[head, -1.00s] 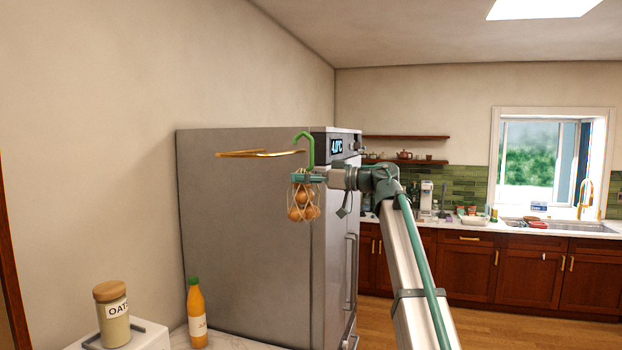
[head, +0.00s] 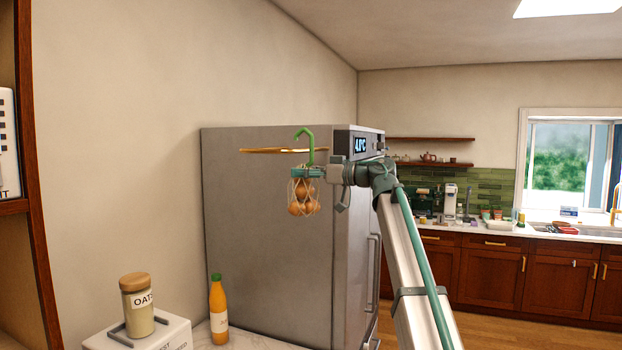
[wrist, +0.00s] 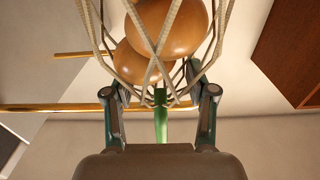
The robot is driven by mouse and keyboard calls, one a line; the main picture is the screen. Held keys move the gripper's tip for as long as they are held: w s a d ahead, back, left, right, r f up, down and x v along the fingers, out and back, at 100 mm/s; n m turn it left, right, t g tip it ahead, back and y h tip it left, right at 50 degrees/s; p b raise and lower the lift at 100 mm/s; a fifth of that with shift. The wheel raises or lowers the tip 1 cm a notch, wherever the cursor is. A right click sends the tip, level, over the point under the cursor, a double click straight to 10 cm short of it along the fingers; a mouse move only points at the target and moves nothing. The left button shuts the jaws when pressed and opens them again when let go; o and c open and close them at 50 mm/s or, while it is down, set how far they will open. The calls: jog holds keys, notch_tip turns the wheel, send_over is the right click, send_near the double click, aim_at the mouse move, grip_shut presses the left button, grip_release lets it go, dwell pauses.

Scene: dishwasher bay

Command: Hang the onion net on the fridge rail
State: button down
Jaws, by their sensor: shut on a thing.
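The onion net (head: 303,197) hangs below my gripper (head: 306,173) in the head view, with several brown onions inside. Its green hook (head: 308,145) rises above the jaws, with the bend at the top. My gripper is shut on the hook's lower part. The brass rail (head: 272,150) stands out from the fridge side, and the hook appears at the rail's right end. I cannot tell whether they touch. In the wrist view, the onion net (wrist: 165,35) fills the top middle, the green shank (wrist: 161,125) sits between the fingers, and the rail (wrist: 50,107) crosses behind.
The grey fridge (head: 265,240) stands behind the net. An orange juice bottle (head: 218,310) and an oats jar (head: 138,305) on a white box stand at lower left. A wooden shelf unit (head: 35,200) is at the left edge.

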aim_at(298, 185)
jog(key=shift+b+x, duration=0.7)
jog(key=shift+x, duration=0.25)
jog(key=shift+f+p, duration=1.1)
jog(key=shift+f, duration=0.7)
jog(key=shift+c, duration=1.5)
grip_release()
jog(key=shift+f, duration=0.15)
